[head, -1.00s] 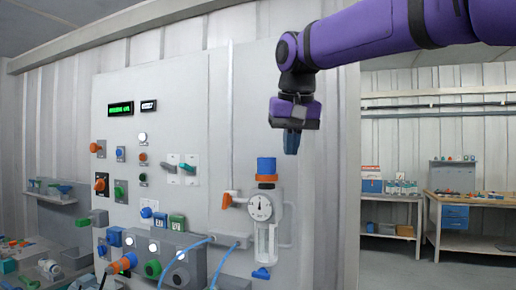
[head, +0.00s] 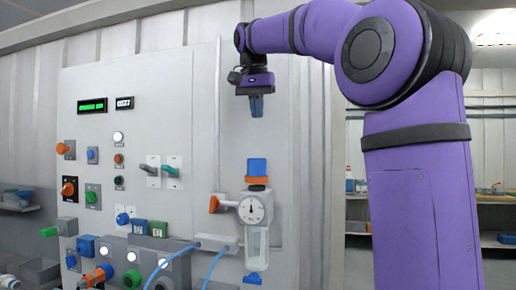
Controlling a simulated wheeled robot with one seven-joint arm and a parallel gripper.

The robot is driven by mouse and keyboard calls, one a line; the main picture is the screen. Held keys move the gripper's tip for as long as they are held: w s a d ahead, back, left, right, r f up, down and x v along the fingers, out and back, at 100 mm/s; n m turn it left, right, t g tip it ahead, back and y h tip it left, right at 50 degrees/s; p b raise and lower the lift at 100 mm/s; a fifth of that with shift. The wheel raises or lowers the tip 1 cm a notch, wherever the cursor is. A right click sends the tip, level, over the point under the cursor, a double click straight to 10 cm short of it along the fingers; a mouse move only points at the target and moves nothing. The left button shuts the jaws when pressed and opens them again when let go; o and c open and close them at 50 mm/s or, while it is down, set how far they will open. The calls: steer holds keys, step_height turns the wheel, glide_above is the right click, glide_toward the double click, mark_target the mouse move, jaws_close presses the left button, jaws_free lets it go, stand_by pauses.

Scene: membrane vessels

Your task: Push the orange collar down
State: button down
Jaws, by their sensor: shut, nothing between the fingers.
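The orange collar (head: 257,180) is a band near the top of the membrane vessel, just under its blue cap (head: 257,167). Below the collar are a round dial gauge (head: 252,210) and a clear vessel body (head: 257,248). My gripper (head: 256,108) points straight down, shut and empty. In the picture it is above the blue cap, with a clear gap between them. How far it stands from the wall in depth is hard to tell.
An orange-handled valve (head: 214,204) sticks out left of the gauge. The control panel (head: 200,120) on the left holds several knobs, switches and buttons. Blue hoses (head: 215,265) hang below. Shelves (head: 490,199) stand in the right background.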

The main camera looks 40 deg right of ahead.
steer(key=x, duration=0.8)
steer(key=shift+s+a+f, duration=0.2)
steer(key=shift+f, duration=1)
steer(key=shift+f, duration=1.45)
steer(key=shift+r, duration=0.45)
steer(key=w+d+v, duration=0.1)
steer(key=v, duration=1.3)
steer(key=s+a+f+n+t+y, duration=0.1)
steer(key=s+a+f+n, duration=0.2)
steer(key=s+f, duration=0.4)
steer(key=s+a+f+n+t, duration=0.1)
steer(key=s+a+f+n, duration=0.3)
steer(key=s+f, duration=0.4)
steer(key=s+a+f+n+t+y, duration=0.1)
steer(key=s+a+f+n, duration=0.2)
steer(key=f, duration=1.4)
steer(key=s+a, duration=0.2)
steer(key=s, duration=0.2)
steer(key=shift+s+y, duration=0.25)
steer(key=shift+y, duration=0.05)
